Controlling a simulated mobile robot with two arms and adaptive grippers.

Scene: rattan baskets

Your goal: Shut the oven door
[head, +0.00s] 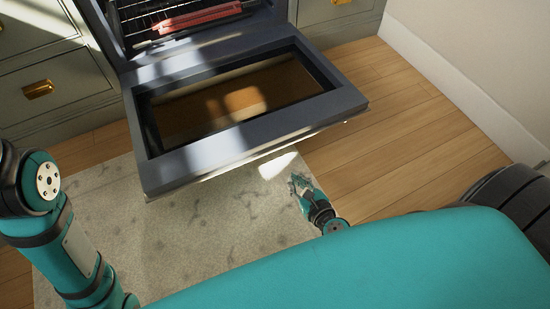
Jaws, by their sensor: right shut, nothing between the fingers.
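The oven door (240,137) hangs wide open, folded down toward me, with a dark frame and a glass window in its middle. The oven's inside (165,18) shows at the top, with a wire rack in it. My right gripper (298,184) is low, just in front of the door's near edge and toward its right corner. It is shut and empty, and it appears apart from the door. My left arm comes in at the left, but its gripper is out of view.
A red object (200,17) lies on the oven rack. Grey drawers with brass pulls (38,89) flank the oven. A pale patterned rug (200,230) covers the wooden floor (410,130) in front. A white wall (475,50) stands at the right; the floor beside the door is clear.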

